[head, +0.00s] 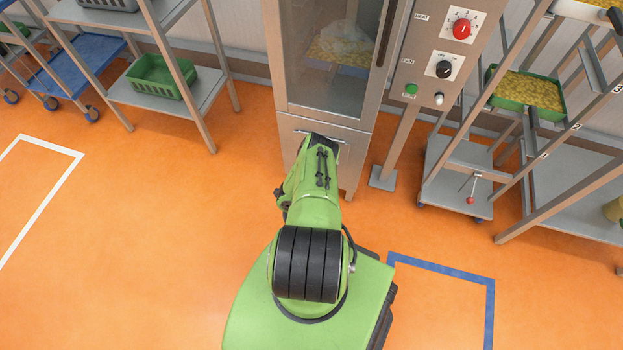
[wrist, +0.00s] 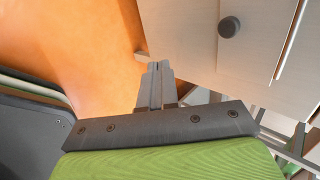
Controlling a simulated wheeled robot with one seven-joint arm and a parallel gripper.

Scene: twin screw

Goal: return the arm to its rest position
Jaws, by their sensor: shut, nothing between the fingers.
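My arm reaches forward from my green base in the head view, toward the lower front of a tall metal cabinet (head: 345,160). My gripper itself is hidden behind the arm there. In the wrist view my gripper (wrist: 160,66) shows with its two grey fingers together and nothing between them. A pale panel with a dark round knob (wrist: 229,27) fills the upper right of the wrist view. Whether the fingertips touch that panel I cannot tell.
A control post with a red knob (head: 462,28) stands right of the cabinet. A rack holds a green tray (head: 526,92) of yellow pieces. Shelving with a green basket (head: 160,77) stands at left. The orange floor (head: 130,240) is clear at left.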

